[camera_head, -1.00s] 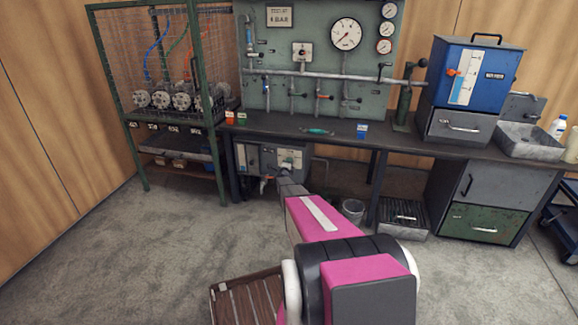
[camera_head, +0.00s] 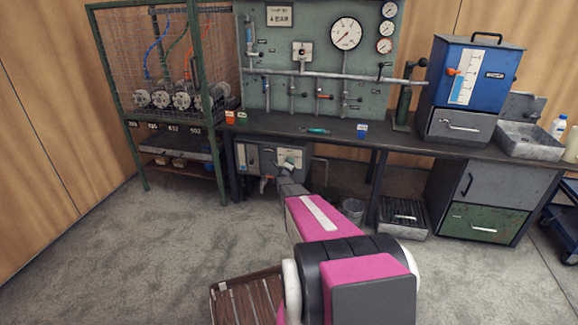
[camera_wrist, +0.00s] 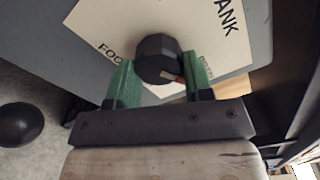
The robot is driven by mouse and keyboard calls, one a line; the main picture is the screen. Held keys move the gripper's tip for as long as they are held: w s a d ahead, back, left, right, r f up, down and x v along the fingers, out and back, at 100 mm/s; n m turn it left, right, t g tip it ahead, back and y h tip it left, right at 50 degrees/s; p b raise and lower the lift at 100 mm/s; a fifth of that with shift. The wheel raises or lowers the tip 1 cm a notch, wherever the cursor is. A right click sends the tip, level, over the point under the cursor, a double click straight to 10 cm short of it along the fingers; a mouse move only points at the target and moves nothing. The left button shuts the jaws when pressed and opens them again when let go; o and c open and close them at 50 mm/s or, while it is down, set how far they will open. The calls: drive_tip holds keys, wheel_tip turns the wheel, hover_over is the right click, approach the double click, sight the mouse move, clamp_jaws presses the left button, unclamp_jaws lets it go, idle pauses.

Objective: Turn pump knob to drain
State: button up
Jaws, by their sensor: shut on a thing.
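The pump knob (camera_wrist: 158,58) is dark and faceted, with a small red and white mark on its near side. It sits on a white label plate (camera_wrist: 100,28) with the letters "ANK" at the upper right and "FOC" at the left; other lettering is partly covered. My gripper (camera_wrist: 160,78) has its green fingers on both sides of the knob and is shut on it. In the head view the plate (camera_head: 291,155) is on the grey pump box (camera_head: 252,157) under the bench, and my gripper (camera_head: 284,171) reaches its front. The knob is hard to make out there.
The dark bench top (camera_head: 400,143) overhangs the pump box. A bucket (camera_head: 353,210) and a slatted grey box (camera_head: 403,217) stand on the floor to the right. A wire-mesh rack (camera_head: 165,75) stands at the left. A dark round object (camera_wrist: 20,124) shows in the wrist view.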

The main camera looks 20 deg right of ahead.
drive_tip(key=o, duration=0.9)
drive_tip(key=v, duration=1)
drive_tip(key=shift+s+a, duration=0.25)
drive_tip(key=shift+s, duration=0.05)
